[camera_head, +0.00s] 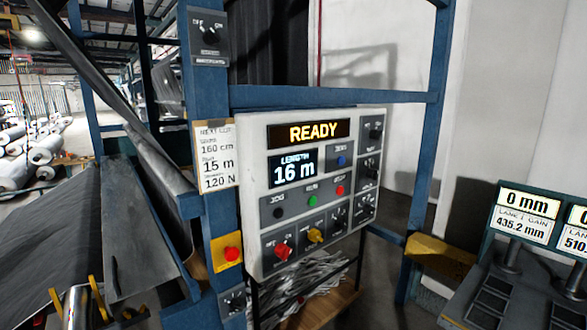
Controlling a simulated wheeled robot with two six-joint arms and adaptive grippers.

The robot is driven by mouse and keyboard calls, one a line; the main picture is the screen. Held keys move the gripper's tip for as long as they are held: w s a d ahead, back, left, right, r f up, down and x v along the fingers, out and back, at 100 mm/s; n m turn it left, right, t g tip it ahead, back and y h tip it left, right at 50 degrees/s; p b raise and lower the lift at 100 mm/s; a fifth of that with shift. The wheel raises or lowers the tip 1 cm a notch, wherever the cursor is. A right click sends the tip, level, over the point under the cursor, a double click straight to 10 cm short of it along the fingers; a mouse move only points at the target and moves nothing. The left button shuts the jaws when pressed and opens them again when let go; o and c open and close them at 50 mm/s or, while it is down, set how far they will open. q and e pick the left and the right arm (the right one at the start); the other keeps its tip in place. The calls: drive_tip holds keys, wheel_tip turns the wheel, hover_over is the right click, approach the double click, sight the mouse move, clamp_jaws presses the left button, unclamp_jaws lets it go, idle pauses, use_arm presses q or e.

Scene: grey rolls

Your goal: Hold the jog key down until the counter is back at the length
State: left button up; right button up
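The control panel (257,170) is a pale box on a blue frame. Its black jog key (278,213) sits under the label JOG, left of a green button and a red button. The length counter (293,171) reads 16 m, below a display (308,132) lit READY. A paper card (216,158) left of the panel gives a width of 160 cm, a length of 15 m and 120 N. Neither of my grippers is recognisable in the view, and nothing is seen touching the jog key.
A blue button (340,160) and several rotary knobs share the panel. A red mushroom button (232,253) on yellow is at its lower left. Blue posts (430,150) frame the panel. Dark sheet material (45,235) slopes at left. A console (515,270) reading 0 mm stands at lower right.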

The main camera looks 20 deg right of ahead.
clamp_jaws()
idle(1.1)
drive_tip(key=shift+d, duration=0.1)
